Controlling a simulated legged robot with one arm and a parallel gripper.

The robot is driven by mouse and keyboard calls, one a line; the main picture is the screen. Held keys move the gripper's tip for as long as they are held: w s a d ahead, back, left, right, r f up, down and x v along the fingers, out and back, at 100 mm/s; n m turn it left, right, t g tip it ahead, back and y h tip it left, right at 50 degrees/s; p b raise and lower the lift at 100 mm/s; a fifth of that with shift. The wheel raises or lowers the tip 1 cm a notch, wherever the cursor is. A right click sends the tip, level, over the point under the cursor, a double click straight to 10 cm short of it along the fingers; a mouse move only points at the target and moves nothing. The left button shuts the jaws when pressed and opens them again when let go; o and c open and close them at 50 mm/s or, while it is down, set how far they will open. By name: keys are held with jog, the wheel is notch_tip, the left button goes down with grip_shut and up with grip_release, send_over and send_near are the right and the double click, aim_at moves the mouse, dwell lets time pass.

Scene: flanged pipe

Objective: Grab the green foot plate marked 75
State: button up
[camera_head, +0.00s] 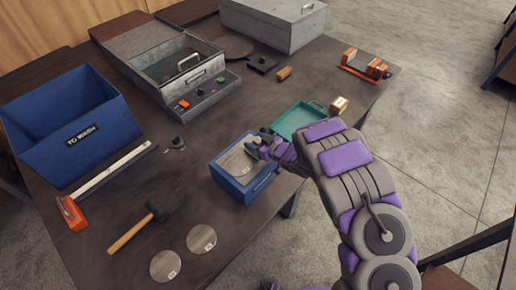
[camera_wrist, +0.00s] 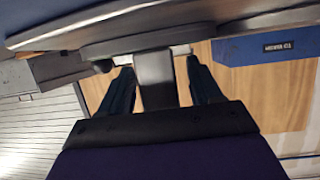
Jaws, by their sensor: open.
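I cannot make out a green plate marked 75 in either view. A blue box (camera_head: 262,184) holds a grey round plate (camera_head: 238,161), whose right side is partly hidden by my gripper (camera_head: 257,143). In the wrist view my gripper (camera_wrist: 163,82) is open, with its two dark fingers apart. A grey block-like piece (camera_wrist: 153,78) shows between the fingers, below a wide dark rounded edge (camera_wrist: 130,38); I cannot tell whether the fingers touch either. Two pale discs (camera_head: 165,265) (camera_head: 201,239) with small labels lie flat at the table's front.
A teal tray (camera_head: 290,124) sits just beyond my gripper. A large blue bin labelled "TO WASH" (camera_head: 50,165), a mallet (camera_head: 128,232), a metal toolbox (camera_head: 190,68) and an orange clamp-like item (camera_head: 362,66) are on the dark table. Bare tabletop lies left of the blue box.

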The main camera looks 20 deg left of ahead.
jog(key=shift+w+a+f, duration=0.2)
jog(key=shift+a+f, duration=0.05)
jog(key=shift+a, duration=0.25)
jog(key=shift+d+r, duration=0.1)
jog(key=shift+c, duration=0.3)
jog(key=shift+d, duration=0.15)
jog(key=c, duration=0.3)
grip_shut()
